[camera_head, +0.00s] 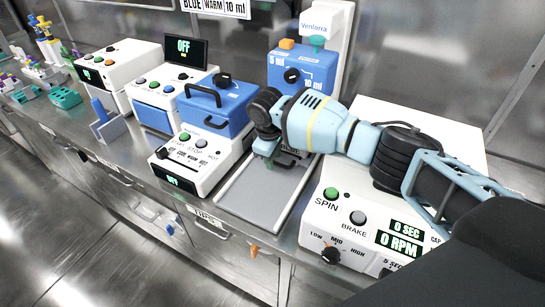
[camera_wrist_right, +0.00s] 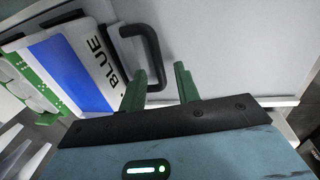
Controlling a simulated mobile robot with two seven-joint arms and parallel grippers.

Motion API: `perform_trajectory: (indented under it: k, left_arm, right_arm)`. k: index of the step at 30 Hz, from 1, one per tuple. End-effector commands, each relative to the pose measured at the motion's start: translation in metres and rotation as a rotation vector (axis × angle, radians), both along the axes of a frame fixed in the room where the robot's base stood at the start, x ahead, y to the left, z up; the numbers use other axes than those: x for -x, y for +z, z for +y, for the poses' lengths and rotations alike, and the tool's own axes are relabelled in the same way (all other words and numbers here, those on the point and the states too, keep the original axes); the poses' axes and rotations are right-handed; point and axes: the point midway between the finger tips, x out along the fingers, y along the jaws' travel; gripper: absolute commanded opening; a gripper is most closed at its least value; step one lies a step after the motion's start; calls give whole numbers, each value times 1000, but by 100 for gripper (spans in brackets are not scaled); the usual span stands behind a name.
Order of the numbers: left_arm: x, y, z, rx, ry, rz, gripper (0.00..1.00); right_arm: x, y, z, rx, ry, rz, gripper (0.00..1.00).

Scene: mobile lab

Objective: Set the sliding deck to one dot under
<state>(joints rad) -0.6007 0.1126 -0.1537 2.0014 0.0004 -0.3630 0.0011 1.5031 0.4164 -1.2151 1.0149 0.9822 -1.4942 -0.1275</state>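The dispenser (camera_head: 300,72) has a blue tower with a knob marked 5 ml and 10 ml. A flat grey deck with pale side rails (camera_head: 255,198) extends forward from its foot. My right gripper (camera_head: 272,156) is low over the far part of this deck. In the right wrist view, its two green fingers (camera_wrist_right: 160,88) are apart. A dark bent handle (camera_wrist_right: 150,42) on a pale grey surface reaches down between or just beyond them; I cannot tell whether they touch it. No dot marks can be made out. My left gripper is not in view.
The spin machine (camera_head: 340,225) stands right of the deck, under my right arm. A white heater-like box (camera_head: 200,160) with a blue lidded block (camera_head: 222,105) stands left. The wrist view shows a box labelled BLUE (camera_wrist_right: 75,70) beside a green rack (camera_wrist_right: 35,80).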

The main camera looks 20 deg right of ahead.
Motion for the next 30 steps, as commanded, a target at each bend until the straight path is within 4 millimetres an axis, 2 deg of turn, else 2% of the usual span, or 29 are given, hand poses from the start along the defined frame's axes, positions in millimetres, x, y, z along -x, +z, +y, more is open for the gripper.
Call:
perform_trajectory:
  k: [10,22,30]
  left_arm:
    - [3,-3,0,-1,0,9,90]
    - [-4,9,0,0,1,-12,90]
    - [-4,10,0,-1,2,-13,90]
  right_arm:
    - [1,4,1,0,0,0,33]
    - [6,63,9,-1,1,-3,33]
    - [9,77,11,0,0,0,33]
